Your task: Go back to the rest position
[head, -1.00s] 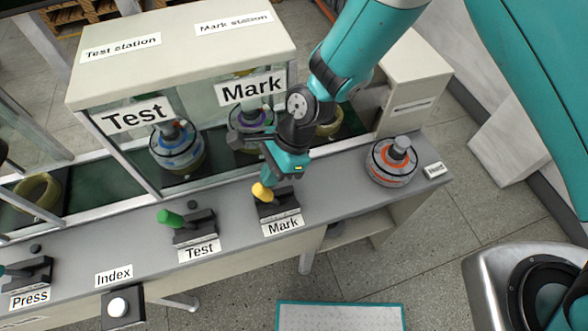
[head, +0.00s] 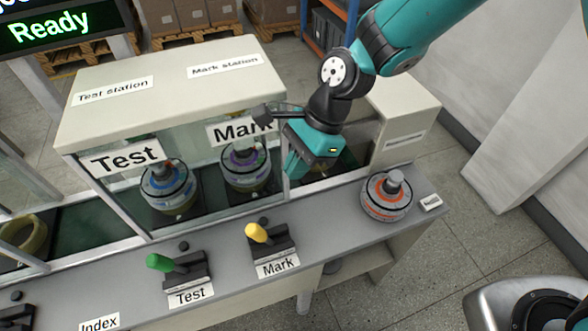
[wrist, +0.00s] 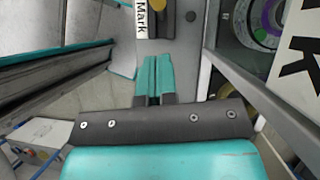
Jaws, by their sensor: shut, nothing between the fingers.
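My gripper (head: 300,165) is in the air in front of the Mark window, above and to the right of the yellow Mark lever. In the wrist view its two teal fingers (wrist: 154,78) lie together with nothing between them. The yellow lever (head: 256,233) stands on its black base on the grey bench, apart from the gripper. The lever's base and its Mark label (wrist: 141,18) show at the top of the wrist view.
The station housing (head: 165,95) stands close behind my gripper. A green Test lever (head: 160,262) is to the left. A hub motor with an orange ring (head: 385,200) sits at the bench's right end. Open floor (head: 430,270) lies in front.

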